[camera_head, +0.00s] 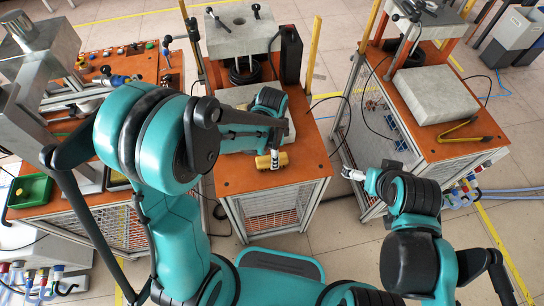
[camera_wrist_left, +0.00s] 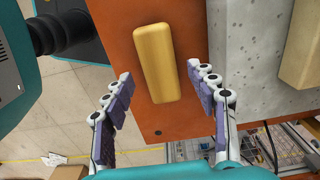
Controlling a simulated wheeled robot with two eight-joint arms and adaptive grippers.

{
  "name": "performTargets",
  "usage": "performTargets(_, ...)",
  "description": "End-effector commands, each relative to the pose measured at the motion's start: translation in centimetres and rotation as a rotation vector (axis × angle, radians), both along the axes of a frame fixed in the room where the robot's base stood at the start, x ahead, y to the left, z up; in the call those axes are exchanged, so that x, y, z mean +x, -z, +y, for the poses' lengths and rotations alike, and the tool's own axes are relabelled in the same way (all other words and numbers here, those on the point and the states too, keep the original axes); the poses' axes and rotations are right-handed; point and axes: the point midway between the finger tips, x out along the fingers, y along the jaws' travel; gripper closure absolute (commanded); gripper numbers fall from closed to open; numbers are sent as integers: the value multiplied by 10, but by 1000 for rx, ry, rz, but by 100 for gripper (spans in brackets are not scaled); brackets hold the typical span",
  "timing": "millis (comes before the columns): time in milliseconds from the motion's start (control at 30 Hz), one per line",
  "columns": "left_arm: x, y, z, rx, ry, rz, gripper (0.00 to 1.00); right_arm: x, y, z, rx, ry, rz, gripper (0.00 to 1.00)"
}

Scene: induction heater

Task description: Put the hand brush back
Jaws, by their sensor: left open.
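The hand brush (camera_head: 263,162) shows as a yellow block on the orange top of the middle cart, near the grey block. In the left wrist view the brush (camera_wrist_left: 160,62) lies slightly tilted, with its underside hidden. My left gripper (camera_wrist_left: 165,76) is open, with its fingertips on either side of the brush's lower half in that view. In the head view my left gripper (camera_head: 275,157) is at the brush, partly hidden by my arm. My right gripper (camera_head: 352,174) is away from the brush, between the middle and right carts; its jaw opening is unclear.
The middle cart's orange top (camera_head: 304,172) is bare in front of the brush. A grey concrete block (camera_head: 234,96) sits just behind. The right cart holds another grey block (camera_head: 430,95) and a yellow bracket (camera_head: 462,133). A green bin (camera_head: 30,190) stands at left.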

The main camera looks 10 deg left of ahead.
Motion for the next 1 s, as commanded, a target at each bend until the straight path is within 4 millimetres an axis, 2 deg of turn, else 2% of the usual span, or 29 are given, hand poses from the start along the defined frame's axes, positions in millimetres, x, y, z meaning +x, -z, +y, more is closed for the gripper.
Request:
performTargets(33, -1, -16, 0, 0, 0, 0, 42, 0, -7, 0, 0, 0, 0, 0)
performTargets(200, -1, -51, 0, 0, 0, 0, 42, 0, -17, 0, 0, 0, 0, 0)
performTargets(433, 0, -76, 0, 0, -4, -2, 42, 0, -23, 0, 0, 0, 0, 0)
performTargets(567, -6, -91, 7, -9, -75, -38, 42, 0, -23, 0, 0, 0, 0, 0)
performTargets(667, -17, -111, 20, -30, -210, -108, 42, 0, -23, 0, 0, 0, 0, 0)
performTargets(800, -39, -141, 42, -88, -473, -238, 42, 0, -23, 0, 0, 0, 0, 0)
performTargets(1000, -72, -167, 68, -212, -834, -412, 42, 0, -23, 0, 0, 0, 0, 0)
